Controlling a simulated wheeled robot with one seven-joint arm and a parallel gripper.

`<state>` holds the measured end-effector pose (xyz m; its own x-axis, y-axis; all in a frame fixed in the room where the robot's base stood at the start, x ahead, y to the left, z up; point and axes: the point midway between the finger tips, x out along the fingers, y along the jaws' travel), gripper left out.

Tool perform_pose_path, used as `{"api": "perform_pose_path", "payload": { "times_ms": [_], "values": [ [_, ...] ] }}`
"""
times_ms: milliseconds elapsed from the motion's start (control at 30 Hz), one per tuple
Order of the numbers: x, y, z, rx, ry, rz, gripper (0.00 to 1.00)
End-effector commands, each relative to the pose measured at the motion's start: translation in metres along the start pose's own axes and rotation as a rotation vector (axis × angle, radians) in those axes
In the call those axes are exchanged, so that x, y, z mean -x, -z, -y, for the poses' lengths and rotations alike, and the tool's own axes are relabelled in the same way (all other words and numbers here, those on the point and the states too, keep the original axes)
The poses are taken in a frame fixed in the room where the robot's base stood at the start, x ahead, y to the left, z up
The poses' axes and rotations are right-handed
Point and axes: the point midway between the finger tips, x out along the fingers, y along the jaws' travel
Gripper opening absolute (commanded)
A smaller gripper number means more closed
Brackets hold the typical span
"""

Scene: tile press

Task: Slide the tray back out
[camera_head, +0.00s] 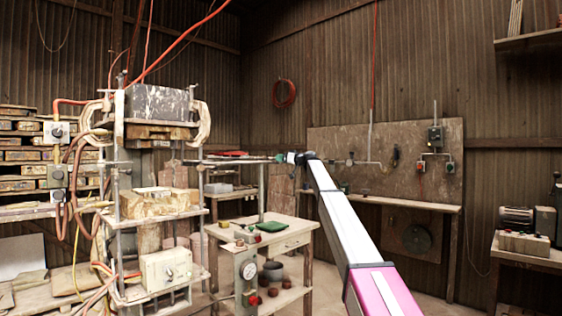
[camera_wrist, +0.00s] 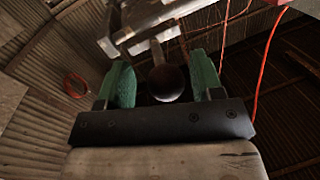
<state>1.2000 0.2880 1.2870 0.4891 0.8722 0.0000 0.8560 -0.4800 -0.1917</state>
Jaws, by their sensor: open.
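My gripper (camera_wrist: 163,82) is open, with its two green fingers apart on either side of a dark round knob (camera_wrist: 168,84). The knob sits on a short stem from a pale bar frame (camera_wrist: 150,18); I cannot tell whether the fingers touch it. In the head view my gripper (camera_head: 281,158) is small, at the end of a thin horizontal bar (camera_head: 240,161) that runs right from the tile press (camera_head: 118,180). The press has a grey, paint-splashed block on top and a worn pale block (camera_head: 160,203) below. I cannot clearly make out the tray.
A bench (camera_head: 410,202) lines the back wall. Orange hoses and cables hang around the press.

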Motion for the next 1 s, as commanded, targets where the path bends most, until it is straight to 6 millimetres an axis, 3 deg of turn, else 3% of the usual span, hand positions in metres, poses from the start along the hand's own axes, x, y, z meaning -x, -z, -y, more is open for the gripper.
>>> {"api": "perform_pose_path", "payload": {
  "times_ms": [500,1000],
  "values": [
    [0.088,0.000,-0.001,0.001,-0.004,-0.001,0.60],
    [0.096,0.000,-0.001,0.000,-0.003,-0.001,0.60]
  ]
}}
